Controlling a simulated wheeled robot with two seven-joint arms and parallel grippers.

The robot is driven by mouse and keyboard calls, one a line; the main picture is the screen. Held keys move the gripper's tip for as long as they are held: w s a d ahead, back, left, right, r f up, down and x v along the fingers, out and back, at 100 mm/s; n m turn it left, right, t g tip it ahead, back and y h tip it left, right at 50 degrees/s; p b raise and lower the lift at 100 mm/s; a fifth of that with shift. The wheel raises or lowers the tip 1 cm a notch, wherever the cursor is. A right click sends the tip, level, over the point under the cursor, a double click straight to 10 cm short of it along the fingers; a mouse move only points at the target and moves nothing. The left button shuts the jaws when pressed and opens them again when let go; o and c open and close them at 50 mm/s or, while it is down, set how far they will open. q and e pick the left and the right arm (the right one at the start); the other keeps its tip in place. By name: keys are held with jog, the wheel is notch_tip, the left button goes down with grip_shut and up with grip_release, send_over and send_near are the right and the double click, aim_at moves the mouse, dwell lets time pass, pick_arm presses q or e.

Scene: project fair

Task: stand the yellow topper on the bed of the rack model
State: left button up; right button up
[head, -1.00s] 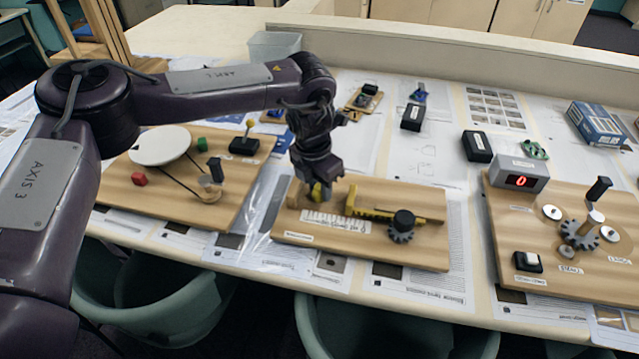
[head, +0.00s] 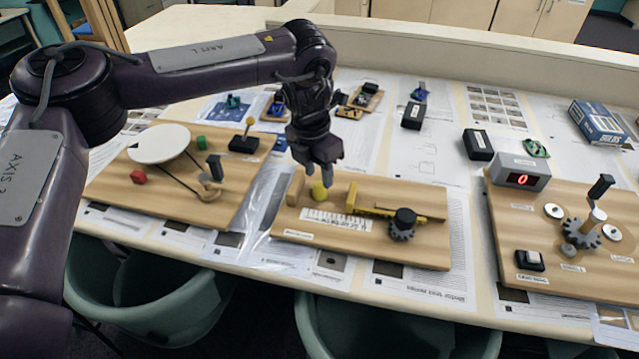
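The rack model (head: 430,258) is a wooden board with a yellow rack (head: 390,212), a dark gear with a black knob (head: 403,222) and a white printed scale. The yellow topper (head: 319,191) stands on the bed of the rack model, between a wooden end block (head: 295,187) and the upright end of the rack. It looks upright. My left gripper (head: 317,172) is just above the topper, with its fingers apart and empty. The fingertips hang close to the topper's top, and I cannot tell whether they touch it. My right gripper is not in view.
A board with a white disc (head: 160,144) lies to the left. A board with a red-digit display (head: 521,173) and a crank lies to the right. Small black boxes and a blue box (head: 597,123) are farther back. A low partition closes the table's far side.

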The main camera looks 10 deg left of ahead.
aim_at(315, 196)
pick_arm(q)
notch_tip(315, 196, up, 8)
jog(key=shift+s+a+f, duration=0.2)
jog(key=shift+s+a, duration=0.05)
jog(key=shift+s, duration=0.2)
